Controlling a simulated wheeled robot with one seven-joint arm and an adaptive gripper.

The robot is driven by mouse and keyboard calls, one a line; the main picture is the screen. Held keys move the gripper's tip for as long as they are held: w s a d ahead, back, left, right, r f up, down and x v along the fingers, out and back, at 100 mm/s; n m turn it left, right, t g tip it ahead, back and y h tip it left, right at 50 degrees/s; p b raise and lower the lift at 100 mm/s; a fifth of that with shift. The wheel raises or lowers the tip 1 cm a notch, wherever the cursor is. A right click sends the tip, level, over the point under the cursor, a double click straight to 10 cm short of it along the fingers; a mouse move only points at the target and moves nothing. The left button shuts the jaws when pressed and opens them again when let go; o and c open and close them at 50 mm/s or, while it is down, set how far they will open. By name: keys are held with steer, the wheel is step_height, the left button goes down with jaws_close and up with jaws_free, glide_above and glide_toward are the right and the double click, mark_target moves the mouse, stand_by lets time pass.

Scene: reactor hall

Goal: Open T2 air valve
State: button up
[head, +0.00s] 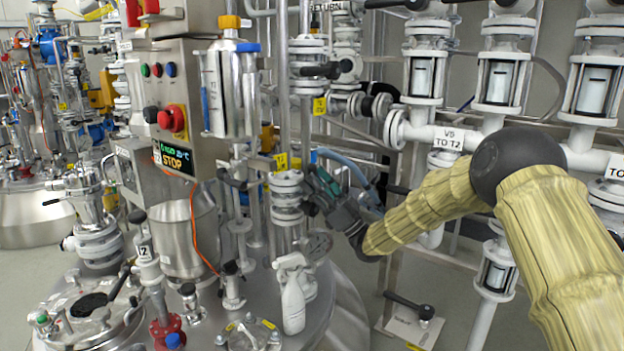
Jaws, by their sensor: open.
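My gripper (316,190) is at the end of my yellow-sleeved arm, which reaches in from the right. It is open and close to the right side of a white flanged pipe stack (288,190) on top of the steel vessel. I cannot tell whether it touches the stack. A small valve with a dark handle (232,181) stands left of that stack. No label naming the T2 air valve is readable, so I cannot tell which valve it is.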

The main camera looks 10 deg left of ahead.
steer(key=v, duration=1)
steer(key=shift+f, duration=0.2)
